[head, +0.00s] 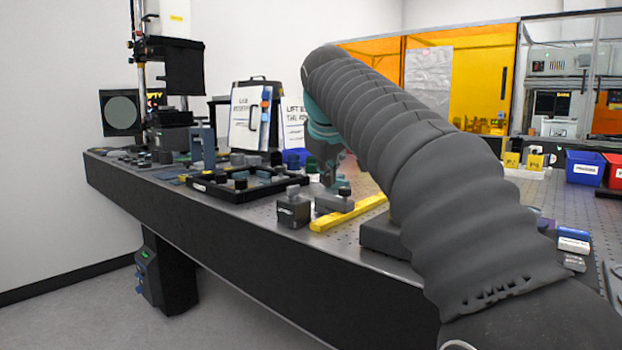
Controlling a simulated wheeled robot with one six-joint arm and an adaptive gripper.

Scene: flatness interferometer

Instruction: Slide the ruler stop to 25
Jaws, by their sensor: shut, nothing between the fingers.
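A yellow ruler (345,216) lies near the front edge of the bench, slanting back to the right. Its right end passes behind my arm, and its scale is too small to read. A light grey block with a dark knob (334,202) stands against the ruler's far side; it may be the ruler stop, but I cannot be sure. My gripper (331,178) points down just behind and above this block, shut and empty. I cannot tell whether it touches the block.
A dark grey block with a knob (293,209) stands left of the ruler. A black frame (232,192) with knobs lies farther left. A clipboard sign (250,118) stands behind. Blue (584,170) and red (614,172) bins sit at the far right.

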